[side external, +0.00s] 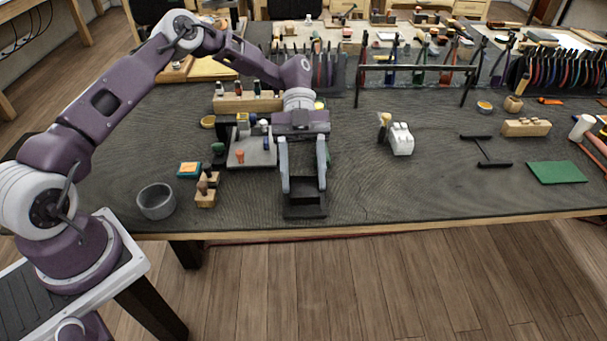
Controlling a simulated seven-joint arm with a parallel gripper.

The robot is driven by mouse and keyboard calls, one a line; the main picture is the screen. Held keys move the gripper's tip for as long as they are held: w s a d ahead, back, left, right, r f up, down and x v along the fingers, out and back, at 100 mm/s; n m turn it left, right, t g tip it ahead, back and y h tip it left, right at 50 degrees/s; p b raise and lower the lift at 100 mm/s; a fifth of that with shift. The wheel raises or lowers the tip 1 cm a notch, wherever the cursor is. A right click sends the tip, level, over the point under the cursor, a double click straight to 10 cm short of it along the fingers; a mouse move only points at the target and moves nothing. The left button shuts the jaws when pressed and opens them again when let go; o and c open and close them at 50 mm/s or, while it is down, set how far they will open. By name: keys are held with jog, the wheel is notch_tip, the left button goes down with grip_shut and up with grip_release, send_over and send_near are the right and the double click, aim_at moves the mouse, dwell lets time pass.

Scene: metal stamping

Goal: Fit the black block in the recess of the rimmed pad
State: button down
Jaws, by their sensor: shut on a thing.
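My gripper (304,190) points down near the front edge of the workbench, its two grey fingers shut on the black block (305,198). A wider, flat dark piece (305,212) lies directly under and in front of the block and looks like the rimmed pad. Block and pad are both nearly black, so the border between them is hard to see. I cannot tell whether the block sits in the recess or just above it. The recess itself is hidden by the block and fingers.
To the left are a grey bowl (156,201), a small teal-edged orange pad (190,169), wooden stamps (206,190) and a grey tray (240,161) with small items. A white object (401,139) stands right. The bench (400,190) right of my gripper is clear.

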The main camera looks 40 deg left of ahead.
jog(key=shift+f, duration=0.95)
dwell(0.4)
jog(key=c, duration=0.6)
grip_release()
jog(key=shift+o, duration=0.2)
jog(key=shift+f, duration=0.1)
jog(key=v, duration=0.3)
jog(key=shift+w+a+r, duration=0.1)
jog(key=shift+r, duration=0.25)
notch_tip(320, 180, up, 6)
jog(key=shift+r, duration=0.2)
